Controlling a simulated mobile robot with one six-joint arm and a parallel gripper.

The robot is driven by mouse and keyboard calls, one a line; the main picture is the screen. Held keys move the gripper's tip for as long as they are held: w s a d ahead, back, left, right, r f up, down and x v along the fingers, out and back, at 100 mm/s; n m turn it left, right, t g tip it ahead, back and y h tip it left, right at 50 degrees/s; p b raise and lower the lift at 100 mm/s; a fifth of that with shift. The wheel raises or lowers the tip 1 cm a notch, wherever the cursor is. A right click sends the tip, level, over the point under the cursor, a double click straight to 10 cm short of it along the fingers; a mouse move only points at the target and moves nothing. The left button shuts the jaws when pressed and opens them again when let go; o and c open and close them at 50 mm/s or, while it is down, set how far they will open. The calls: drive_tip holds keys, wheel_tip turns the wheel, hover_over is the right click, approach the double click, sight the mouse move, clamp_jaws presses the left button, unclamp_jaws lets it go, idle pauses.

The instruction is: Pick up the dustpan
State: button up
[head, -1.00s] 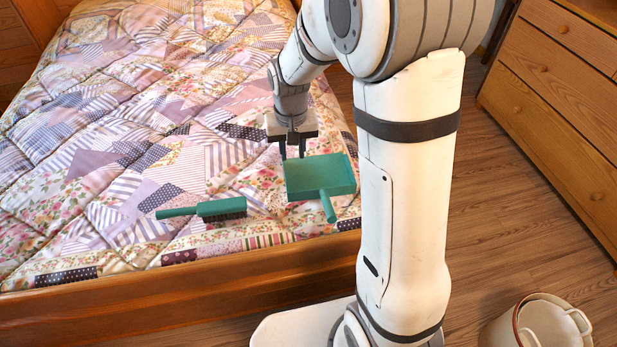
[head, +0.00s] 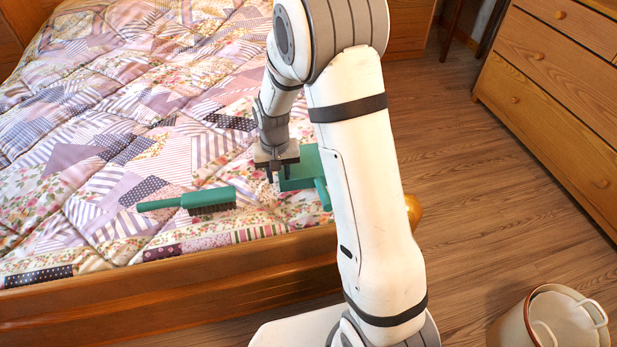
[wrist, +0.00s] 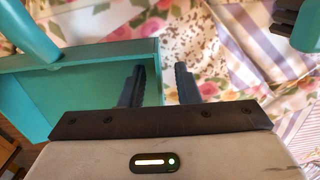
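The green dustpan (head: 297,183) lies on the patchwork bed near its foot edge, partly hidden behind my arm in the head view. In the wrist view the dustpan (wrist: 90,62) fills the left side, with its handle at the top left. My gripper (head: 277,175) points down at the pan's left edge. In the wrist view my gripper (wrist: 159,86) is open, one finger over the pan's inside and the other beyond its side wall. The wall shows between the fingers, and I see no grip on it. Whether a finger touches the pan I cannot tell.
A green brush (head: 205,197) with dark bristles lies on the quilt (head: 100,185) left of the dustpan. The wooden bed frame (head: 170,290) runs along the front. A cream bucket (head: 550,322) stands on the floor at bottom right, and a wooden drawer unit (head: 560,85) at right.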

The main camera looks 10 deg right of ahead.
drive_tip(key=shift+c, duration=0.6)
clamp_jaws()
drive_tip(key=shift+r, duration=0.15)
